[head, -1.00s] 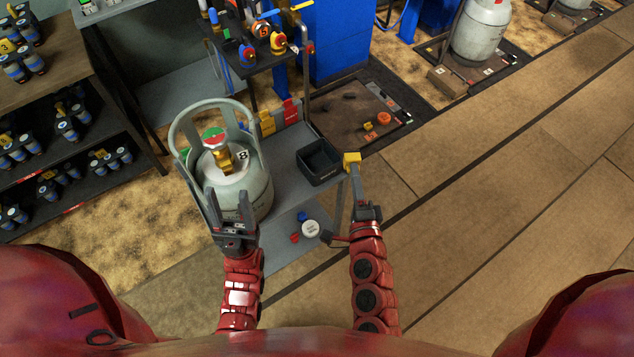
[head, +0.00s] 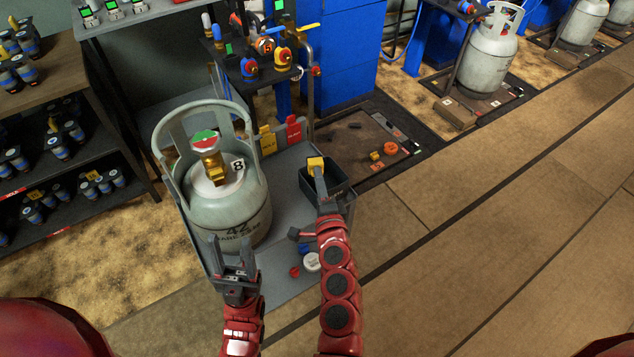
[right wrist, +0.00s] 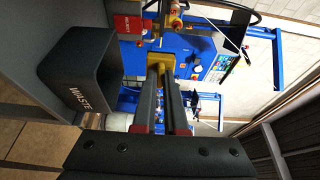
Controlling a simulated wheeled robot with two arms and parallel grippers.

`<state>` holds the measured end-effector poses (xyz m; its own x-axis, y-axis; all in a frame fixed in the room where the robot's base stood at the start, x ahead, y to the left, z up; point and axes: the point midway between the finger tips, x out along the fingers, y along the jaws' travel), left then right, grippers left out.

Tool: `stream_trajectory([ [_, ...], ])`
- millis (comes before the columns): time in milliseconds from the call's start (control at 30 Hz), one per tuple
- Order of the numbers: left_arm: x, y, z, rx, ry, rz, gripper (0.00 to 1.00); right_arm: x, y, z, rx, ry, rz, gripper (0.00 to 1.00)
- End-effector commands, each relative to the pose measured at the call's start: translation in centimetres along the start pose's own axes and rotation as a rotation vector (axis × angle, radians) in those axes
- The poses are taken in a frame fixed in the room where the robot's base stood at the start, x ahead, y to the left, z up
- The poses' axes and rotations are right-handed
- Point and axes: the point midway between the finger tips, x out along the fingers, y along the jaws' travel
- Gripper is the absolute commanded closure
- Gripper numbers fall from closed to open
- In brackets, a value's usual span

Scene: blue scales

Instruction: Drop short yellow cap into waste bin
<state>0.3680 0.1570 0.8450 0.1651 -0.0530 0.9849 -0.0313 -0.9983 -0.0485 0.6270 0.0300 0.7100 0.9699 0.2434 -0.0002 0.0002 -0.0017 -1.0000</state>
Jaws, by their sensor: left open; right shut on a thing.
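The short yellow cap (head: 316,163) is held at the tip of my right gripper (head: 318,171), which is shut on it. In the head view the cap appears over the back part of the black waste bin (head: 339,182). In the right wrist view the cap (right wrist: 161,63) sits between the fingertips, and the bin (right wrist: 80,80), marked WASTE, is to their left. I cannot tell the exact height of the cap above the rim. My left gripper (head: 233,250) is open and empty in front of the grey gas cylinder (head: 225,205).
The cylinder stands on a grey bench (head: 285,160) beside the bin. Yellow and red tags (head: 293,129) stand behind. A red cap (head: 294,271) and a white round piece (head: 312,261) lie lower down. A valve rack (head: 265,60) rises behind the bench.

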Motion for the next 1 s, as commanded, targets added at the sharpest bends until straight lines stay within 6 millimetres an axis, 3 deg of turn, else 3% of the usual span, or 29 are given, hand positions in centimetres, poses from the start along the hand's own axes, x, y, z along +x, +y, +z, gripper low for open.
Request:
stream_trajectory([
  [200,-0.1,0.0,0.0,0.000,0.000,0.000,0.47,2.5,0.2,0.0,0.000,0.001,-0.001,1.00],
  [500,-3.2,0.2,0.6,0.000,0.000,0.000,0.47,2.6,4.0,0.0,0.001,0.002,0.000,1.00],
  [1000,-3.8,0.2,0.6,0.000,0.000,0.000,0.47,2.6,4.6,0.1,0.002,0.002,0.000,1.00],
])
